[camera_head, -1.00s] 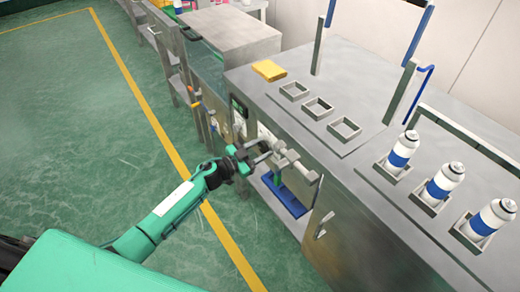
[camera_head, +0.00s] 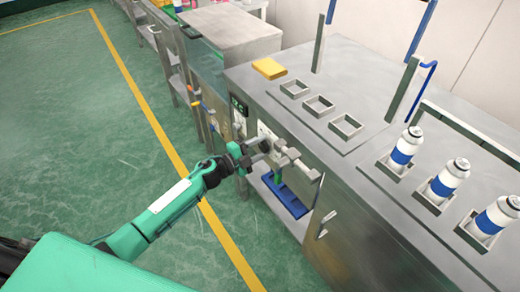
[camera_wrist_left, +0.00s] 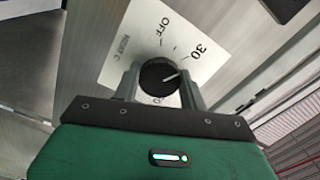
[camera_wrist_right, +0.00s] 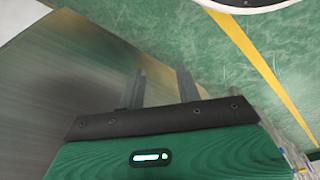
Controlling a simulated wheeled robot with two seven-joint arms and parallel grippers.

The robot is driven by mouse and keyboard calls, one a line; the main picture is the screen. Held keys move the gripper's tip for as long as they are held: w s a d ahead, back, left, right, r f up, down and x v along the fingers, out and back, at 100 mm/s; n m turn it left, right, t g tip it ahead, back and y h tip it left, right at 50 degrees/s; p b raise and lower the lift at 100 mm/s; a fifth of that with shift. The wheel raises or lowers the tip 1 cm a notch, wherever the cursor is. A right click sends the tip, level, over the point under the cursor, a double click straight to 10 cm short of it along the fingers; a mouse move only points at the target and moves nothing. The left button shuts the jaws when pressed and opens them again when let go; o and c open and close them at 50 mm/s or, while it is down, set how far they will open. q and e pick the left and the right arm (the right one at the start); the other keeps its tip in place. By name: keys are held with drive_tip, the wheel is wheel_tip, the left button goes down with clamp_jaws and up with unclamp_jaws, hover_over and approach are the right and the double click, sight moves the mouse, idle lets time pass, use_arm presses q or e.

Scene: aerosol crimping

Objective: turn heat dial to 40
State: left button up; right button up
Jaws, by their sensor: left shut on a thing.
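The heat dial (camera_wrist_left: 159,80) is a round black knob on a white plate (camera_wrist_left: 127,28) marked OFF and 30. Its white pointer line aims right, a little below the 30. Another mark under the dial is partly hidden. My left gripper (camera_wrist_left: 160,86) has a finger on each side of the dial and is shut on it. In the head view my left gripper (camera_head: 262,151) is at the cabinet's front. My right gripper (camera_wrist_right: 160,82) shows in its own wrist view, fingers apart and empty; the head view does not show it.
The steel cabinet (camera_head: 360,215) carries several white-and-blue cans (camera_head: 406,147) in holders and a yellow block (camera_head: 269,68) on top. A blue tray (camera_head: 286,195) sits in a recess below the left gripper. Green floor is open at left.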

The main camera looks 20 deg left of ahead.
use_arm(q)
drive_tip(key=m+b, duration=0.1)
drive_tip(key=m, duration=0.2)
drive_tip(key=shift+f+m, duration=0.1)
drive_tip(key=shift+m, duration=0.3)
drive_tip(key=m+b, duration=0.1)
drive_tip(key=m, duration=0.1)
drive_tip(key=shift+m, duration=0.3)
drive_tip(key=m+b, duration=0.2)
drive_tip(key=m, duration=0.1)
drive_tip(key=shift+m+b, duration=0.4)
drive_tip(key=shift+m, duration=0.9)
use_arm(e)
wheel_tip(320, 180, up, 11)
drive_tip(key=t, duration=0.1)
drive_tip(key=shift+d+f, duration=0.15)
drive_tip(key=shift+f, duration=0.05)
drive_tip(key=shift+w+r, duration=0.1)
drive_tip(key=shift+r, duration=0.05)
use_arm(q)
drive_tip(key=o, duration=1)
drive_tip(key=shift+c, duration=0.2)
drive_tip(key=shift+s, duration=0.1)
